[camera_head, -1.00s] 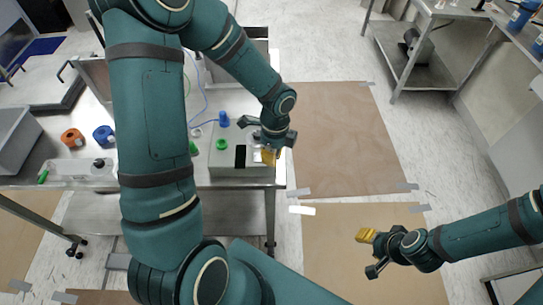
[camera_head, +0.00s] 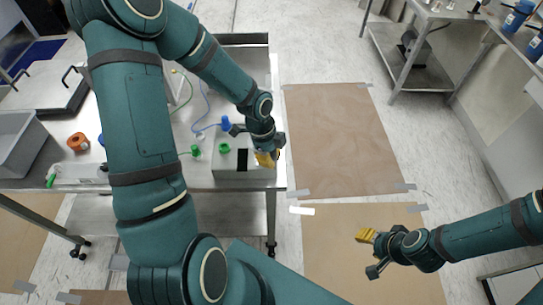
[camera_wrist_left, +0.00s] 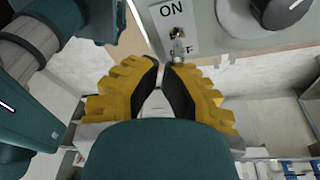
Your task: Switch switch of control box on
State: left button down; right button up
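The control box (camera_head: 230,172) is a grey box with a green knob at the front right of the table in the head view. In the left wrist view its top carries an ON/OFF label (camera_wrist_left: 172,14), a small metal toggle switch (camera_wrist_left: 178,34) and a dark round knob (camera_wrist_left: 283,10). My left gripper (camera_head: 266,160) is over the box's right end. In the left wrist view its yellow fingers (camera_wrist_left: 164,66) have a narrow gap between their tips, just below the switch lever. Nothing shows held; contact with the lever cannot be told. My right gripper (camera_head: 366,236) is away at the lower right, over the floor.
A blue plug (camera_head: 225,122) with a cable stands behind the box. A grey bin (camera_head: 18,150) and an orange part (camera_head: 77,142) are at the left. A metal side table (camera_head: 420,70) stands back right. The floor right of the table is clear.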

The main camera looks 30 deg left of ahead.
pick_arm(q)
jog(key=shift+s+a+r+t+h+p, duration=0.15)
jog(key=shift+t+h+p, duration=0.15)
jog(key=shift+h+p, duration=0.15)
jog(key=shift+s+a+p, duration=0.15)
jog(key=shift+a+p, duration=0.15)
jog(key=shift+p, duration=0.25)
dwell(0.8)
jog(key=shift+r, duration=0.1)
jog(key=shift+r+p, duration=0.75)
